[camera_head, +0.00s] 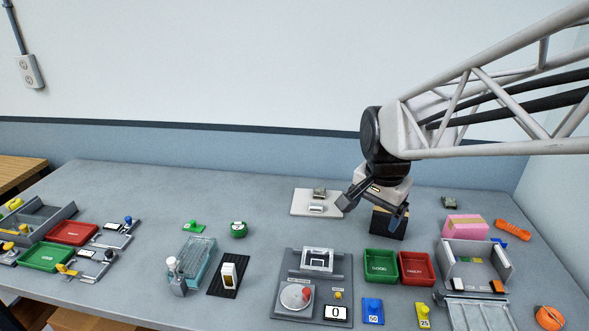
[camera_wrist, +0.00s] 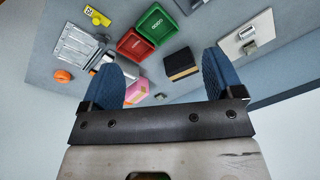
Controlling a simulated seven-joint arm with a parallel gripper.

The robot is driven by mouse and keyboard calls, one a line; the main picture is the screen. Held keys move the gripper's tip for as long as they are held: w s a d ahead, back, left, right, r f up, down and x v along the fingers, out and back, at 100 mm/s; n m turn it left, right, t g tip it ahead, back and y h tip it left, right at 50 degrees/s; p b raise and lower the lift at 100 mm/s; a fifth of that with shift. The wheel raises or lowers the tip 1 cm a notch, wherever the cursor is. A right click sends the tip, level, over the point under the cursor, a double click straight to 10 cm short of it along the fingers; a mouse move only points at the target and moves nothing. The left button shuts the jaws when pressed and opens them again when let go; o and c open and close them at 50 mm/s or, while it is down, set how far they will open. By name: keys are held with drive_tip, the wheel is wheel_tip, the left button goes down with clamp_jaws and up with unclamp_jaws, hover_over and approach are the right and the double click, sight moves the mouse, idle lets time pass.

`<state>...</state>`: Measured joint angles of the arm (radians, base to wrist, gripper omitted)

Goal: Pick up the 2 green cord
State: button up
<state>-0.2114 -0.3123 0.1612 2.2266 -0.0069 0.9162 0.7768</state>
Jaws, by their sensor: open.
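A small round green item (camera_head: 238,230), which may be a coil of green cord, lies on the grey table left of centre in the head view. A flatter green piece with a small knob (camera_head: 194,226) lies to its left; I cannot tell if it is cord. Neither green piece shows in the wrist view. My gripper (camera_head: 372,208) is open and empty, well to the right of both, above the table by a black box with a tan band (camera_head: 388,223). Its blue fingers (camera_wrist: 160,70) stand wide apart in the wrist view.
A white board (camera_head: 303,207) is left of my gripper. A pink block (camera_head: 465,231) and orange cord (camera_head: 513,229) are at right. The back left table is clear.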

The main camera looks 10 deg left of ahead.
drive_tip(key=w+a+f+m, duration=0.2)
drive_tip(key=w+a+m, duration=0.1)
drive_tip(key=w+a, duration=0.4)
drive_tip(key=m+g, duration=0.2)
drive_tip(key=m, duration=0.6)
hover_over(238, 226)
wheel_tip(238, 226, down, 17)
drive_tip(key=shift+f, duration=0.15)
drive_tip(key=shift+w+a+f, duration=0.1)
drive_tip(key=shift+a+f, duration=0.1)
drive_tip(key=shift+f, duration=0.1)
drive_tip(key=shift+f, duration=1.2)
drive_tip(key=shift+d+f, duration=0.1)
